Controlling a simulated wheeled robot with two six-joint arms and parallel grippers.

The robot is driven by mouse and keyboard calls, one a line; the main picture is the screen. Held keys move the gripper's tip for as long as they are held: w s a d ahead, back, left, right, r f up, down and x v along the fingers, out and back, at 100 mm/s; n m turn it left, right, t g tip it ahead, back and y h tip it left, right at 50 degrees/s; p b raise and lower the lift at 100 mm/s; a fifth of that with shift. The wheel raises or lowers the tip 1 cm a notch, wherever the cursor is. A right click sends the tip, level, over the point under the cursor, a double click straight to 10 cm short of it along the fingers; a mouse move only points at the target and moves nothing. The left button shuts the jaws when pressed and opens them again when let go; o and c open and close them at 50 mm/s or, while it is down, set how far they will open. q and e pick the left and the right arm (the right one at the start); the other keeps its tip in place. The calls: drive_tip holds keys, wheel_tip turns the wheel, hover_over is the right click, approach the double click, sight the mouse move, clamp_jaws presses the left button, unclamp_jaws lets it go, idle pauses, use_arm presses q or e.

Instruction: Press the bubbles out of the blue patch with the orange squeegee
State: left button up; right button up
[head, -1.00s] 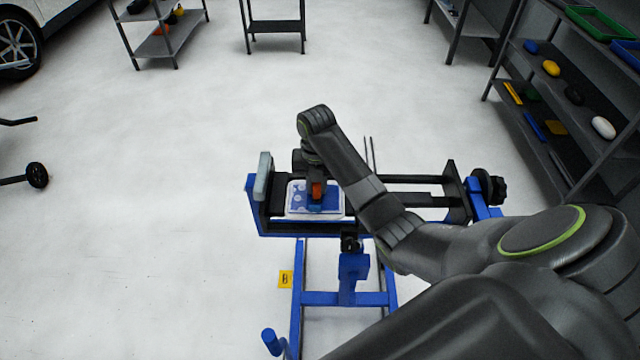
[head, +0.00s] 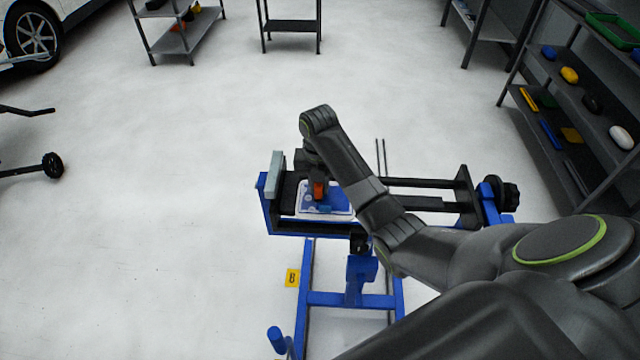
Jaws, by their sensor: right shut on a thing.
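The orange squeegee (head: 319,190) is upright in my right gripper (head: 318,178), which is shut on it and points down. The squeegee stands over the blue patch (head: 340,202), and its lower end seems to be at the patch surface; I cannot tell whether it touches. The patch lies on a white panel (head: 345,216) on the blue and black stand. Pale spots (head: 308,198) show on the patch at its left side. My right arm hides the patch's right part. My left gripper is not in view.
The blue stand (head: 350,299) has a grey upright plate (head: 276,175) left of the panel and black rails (head: 420,183) to the right. A yellow tag (head: 292,278) hangs at its leg. Shelves (head: 570,120) stand at the right.

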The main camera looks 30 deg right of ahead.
drive_tip(key=shift+w+a, duration=0.3)
drive_tip(key=shift+a, duration=0.2)
drive_tip(key=shift+w+a, duration=0.25)
drive_tip(key=shift+a, duration=0.2)
drive_tip(key=shift+w+a+p, duration=0.15)
drive_tip(key=shift+a+p, duration=0.05)
drive_tip(key=shift+p, duration=0.15)
drive_tip(key=shift+r, duration=0.1)
wheel_tip(320, 180, up, 7)
drive_tip(key=p, duration=0.8)
drive_tip(key=shift+w, duration=0.1)
